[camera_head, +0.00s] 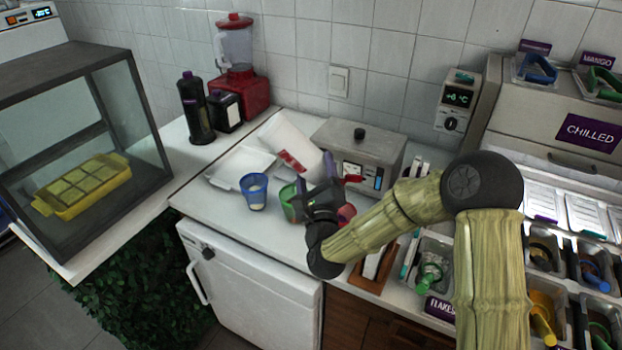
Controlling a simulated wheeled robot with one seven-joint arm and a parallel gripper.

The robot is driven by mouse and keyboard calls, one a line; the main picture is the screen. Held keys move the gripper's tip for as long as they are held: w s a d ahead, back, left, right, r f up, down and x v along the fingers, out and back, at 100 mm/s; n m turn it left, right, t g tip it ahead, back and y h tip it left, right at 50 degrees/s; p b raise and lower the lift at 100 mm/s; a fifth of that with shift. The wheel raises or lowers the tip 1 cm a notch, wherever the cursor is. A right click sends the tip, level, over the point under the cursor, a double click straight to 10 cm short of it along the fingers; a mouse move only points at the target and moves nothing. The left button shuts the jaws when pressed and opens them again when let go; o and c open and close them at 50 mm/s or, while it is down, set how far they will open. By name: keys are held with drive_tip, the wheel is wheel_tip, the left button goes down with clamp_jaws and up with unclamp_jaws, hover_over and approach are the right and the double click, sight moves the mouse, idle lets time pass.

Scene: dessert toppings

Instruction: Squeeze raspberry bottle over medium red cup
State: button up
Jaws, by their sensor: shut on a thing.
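My gripper (326,194) is above the counter, among the cups, and is shut on a dark bottle that it mostly hides. A small red tip (353,179) shows at the right of the gripper; I take it for part of the raspberry bottle, but no label is readable. A red cup (347,213) is partly visible just right of and below the gripper, partly covered by my arm. I cannot tell whether the bottle is directly over the cup, or whether anything flows.
A green cup (289,203) stands close left of my gripper, a blue cup (254,191) farther left. Behind are a white tray (240,165), a tilted white container (290,143) and a metal box (357,152). Topping bins (432,262) lie right. Counter front-left is clear.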

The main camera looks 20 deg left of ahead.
drive_tip(key=shift+w+d+f+m+t+h+b, duration=0.1)
drive_tip(key=shift+d+f+m+t+h+b, duration=0.15)
drive_tip(key=shift+m+b, duration=0.35)
drive_tip(key=shift+w+d+f+m+t+h+b, duration=0.15)
drive_tip(key=shift+d+f+m+t+b, duration=0.1)
drive_tip(key=shift+m+b, duration=0.35)
drive_tip(key=shift+s+d+r+m+b, duration=0.1)
drive_tip(key=shift+d+m+b, duration=0.1)
drive_tip(key=shift+m+b, duration=0.25)
drive_tip(key=o, duration=0.5)
drive_tip(key=shift+c, duration=0.2)
drive_tip(key=c, duration=0.7)
idle(0.8)
drive_tip(key=shift+o, duration=1.4)
